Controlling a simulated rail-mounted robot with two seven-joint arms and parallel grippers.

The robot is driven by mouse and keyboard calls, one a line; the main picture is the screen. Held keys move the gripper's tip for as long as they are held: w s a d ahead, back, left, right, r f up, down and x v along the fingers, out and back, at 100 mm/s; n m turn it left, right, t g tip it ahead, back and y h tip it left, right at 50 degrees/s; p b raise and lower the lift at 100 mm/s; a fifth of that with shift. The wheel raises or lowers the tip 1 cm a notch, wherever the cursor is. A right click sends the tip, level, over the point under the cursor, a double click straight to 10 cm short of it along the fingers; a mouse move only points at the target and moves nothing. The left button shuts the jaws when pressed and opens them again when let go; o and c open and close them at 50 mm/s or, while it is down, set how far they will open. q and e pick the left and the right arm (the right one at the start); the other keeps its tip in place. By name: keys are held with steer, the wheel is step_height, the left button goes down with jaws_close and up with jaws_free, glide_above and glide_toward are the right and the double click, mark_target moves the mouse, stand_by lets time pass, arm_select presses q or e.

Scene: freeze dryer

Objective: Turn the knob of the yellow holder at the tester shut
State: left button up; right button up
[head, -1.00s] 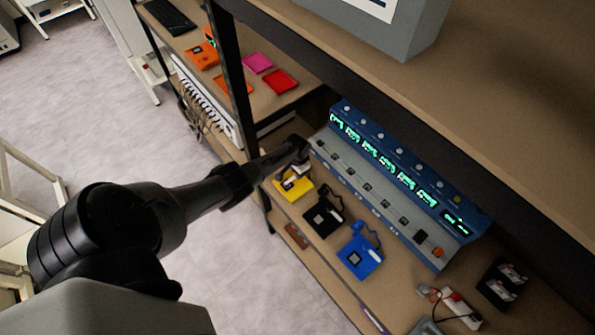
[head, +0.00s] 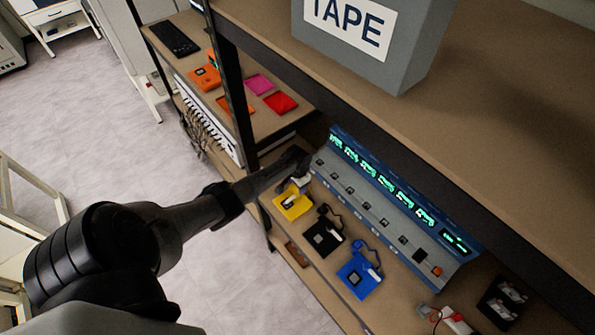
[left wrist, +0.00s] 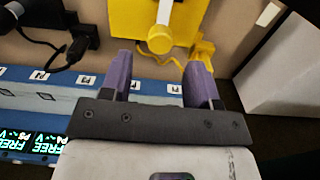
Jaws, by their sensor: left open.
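The yellow holder (head: 293,207) sits on the lower shelf at the near left end of the blue and grey tester (head: 400,205). In the left wrist view the yellow holder (left wrist: 190,22) is at the top, with a round yellow knob (left wrist: 160,40) and a white stem or tube above it. My left gripper (left wrist: 162,72) is open there. Its two purple fingers point toward the holder, one on each side of the knob's line, with the knob just beyond the tips. In the head view my left gripper (head: 298,165) is dark and partly hides the holder's back end. My right gripper is not in view.
A black holder (head: 323,238) and a blue holder (head: 360,281) stand beside the yellow one. A dark shelf post (head: 233,90) rises left of the tester. The upper shelf (head: 480,95) with a grey TAPE box (head: 375,45) overhangs the tester.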

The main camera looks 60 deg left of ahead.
arm_select(q)
step_height(320, 180, up, 9)
steer(key=p, duration=0.1)
stand_by(0.3)
steer(key=shift+f, duration=0.1)
stand_by(0.5)
